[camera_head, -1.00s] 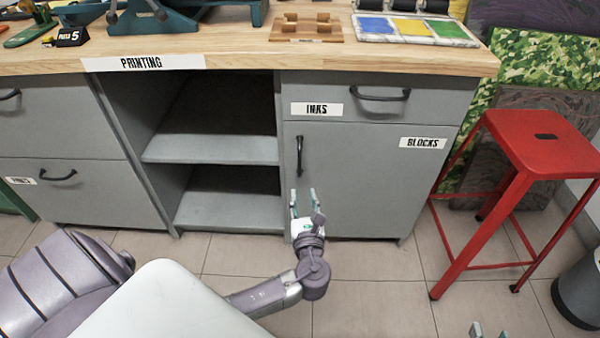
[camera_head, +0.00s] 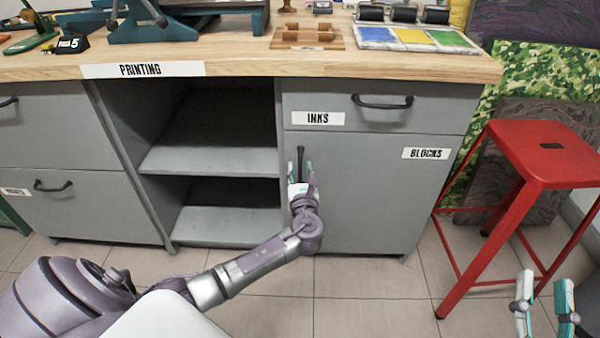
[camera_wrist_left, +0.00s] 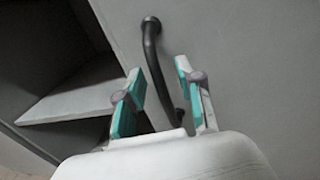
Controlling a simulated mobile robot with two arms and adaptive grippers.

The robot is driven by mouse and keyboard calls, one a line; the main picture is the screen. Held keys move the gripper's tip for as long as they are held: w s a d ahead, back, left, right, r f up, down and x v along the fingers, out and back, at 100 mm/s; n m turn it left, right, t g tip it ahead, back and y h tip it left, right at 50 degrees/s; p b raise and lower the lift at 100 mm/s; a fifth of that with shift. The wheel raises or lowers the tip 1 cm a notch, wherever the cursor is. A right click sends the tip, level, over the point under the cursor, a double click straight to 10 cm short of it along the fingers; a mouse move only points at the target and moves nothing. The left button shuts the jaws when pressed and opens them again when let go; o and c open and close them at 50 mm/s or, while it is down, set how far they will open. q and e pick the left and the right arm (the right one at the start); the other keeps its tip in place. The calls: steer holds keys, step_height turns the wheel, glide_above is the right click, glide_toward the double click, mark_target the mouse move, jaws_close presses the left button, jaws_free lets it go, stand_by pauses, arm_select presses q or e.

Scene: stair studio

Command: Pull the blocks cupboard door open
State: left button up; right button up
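The blocks cupboard door (camera_head: 372,200) is grey, carries a BLOCKS label and looks shut. Its black vertical handle (camera_head: 301,160) is near the door's left edge. My left gripper (camera_head: 300,168) is at the handle's lower part, fingers open on either side of it. In the left wrist view the handle (camera_wrist_left: 152,50) runs down between the two teal-padded fingers of my left gripper (camera_wrist_left: 157,85), with gaps on both sides. My right gripper (camera_head: 546,290) is open and empty at the lower right, away from the cupboard.
A red stool (camera_head: 545,150) stands right of the cupboard, near my right gripper. The INKS drawer (camera_head: 440,108) is shut above the door. Open shelves (camera_head: 215,160) are left of the door. The wooden worktop (camera_head: 240,55) holds printing items. Tiled floor (camera_head: 370,290) is clear before the door.

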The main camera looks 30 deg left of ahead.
arm_select(q)
steer(key=shift+w, duration=0.1)
jaws_close()
stand_by(0.5)
